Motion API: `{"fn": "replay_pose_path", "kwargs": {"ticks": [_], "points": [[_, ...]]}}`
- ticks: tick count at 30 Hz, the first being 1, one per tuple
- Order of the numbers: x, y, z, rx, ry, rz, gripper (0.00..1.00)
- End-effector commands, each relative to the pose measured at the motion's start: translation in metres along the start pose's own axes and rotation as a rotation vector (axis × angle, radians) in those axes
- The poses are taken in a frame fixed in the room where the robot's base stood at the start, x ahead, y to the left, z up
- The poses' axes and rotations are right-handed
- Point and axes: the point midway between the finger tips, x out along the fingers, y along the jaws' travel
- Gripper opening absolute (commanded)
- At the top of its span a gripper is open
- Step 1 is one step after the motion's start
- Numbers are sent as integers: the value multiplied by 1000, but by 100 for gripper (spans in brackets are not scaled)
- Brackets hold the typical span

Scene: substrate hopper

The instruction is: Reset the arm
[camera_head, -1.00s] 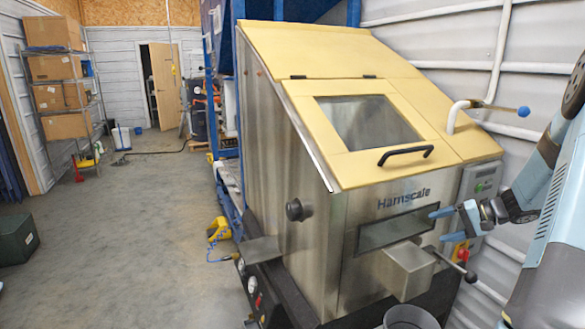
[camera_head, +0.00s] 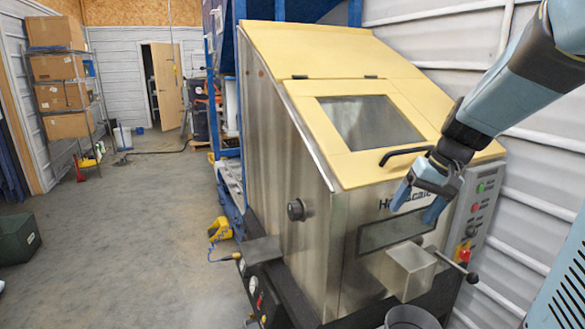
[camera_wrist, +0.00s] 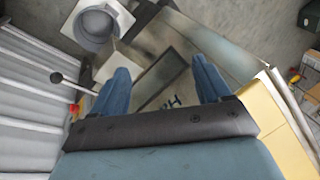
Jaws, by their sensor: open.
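My gripper (camera_head: 420,205) is open and empty in the head view. It hangs in front of the hopper's front face, just below the black lid handle (camera_head: 406,155), and covers part of the Hamscale lettering. Whether it touches the machine I cannot tell. My arm comes in from the upper right. In the wrist view the two blue fingers (camera_wrist: 160,85) are spread apart, with the hopper's steel front and dark window (camera_wrist: 163,82) beyond them. The hopper (camera_head: 265,150) is a steel machine with a yellow top, and its lid with a glass pane is shut.
A steel chute box (camera_head: 408,268) and a black-knobbed lever (camera_head: 471,278) stick out below. A grey bucket (camera_head: 408,317) stands under the chute. A control panel (camera_head: 478,215) is at the right. The floor (camera_head: 130,230) at the left is mostly clear.

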Motion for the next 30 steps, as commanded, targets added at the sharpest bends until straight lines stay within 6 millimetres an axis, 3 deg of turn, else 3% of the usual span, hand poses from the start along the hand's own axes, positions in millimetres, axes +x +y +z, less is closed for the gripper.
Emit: {"fn": "replay_pose_path", "kwargs": {"ticks": [9,18,24,30], "points": [[-31,-28,64,-96,107,148,77],[-53,-35,119,-169,241,242,77],[-60,-35,140,-196,308,268,77],[-61,-33,145,-202,326,276,77]]}}
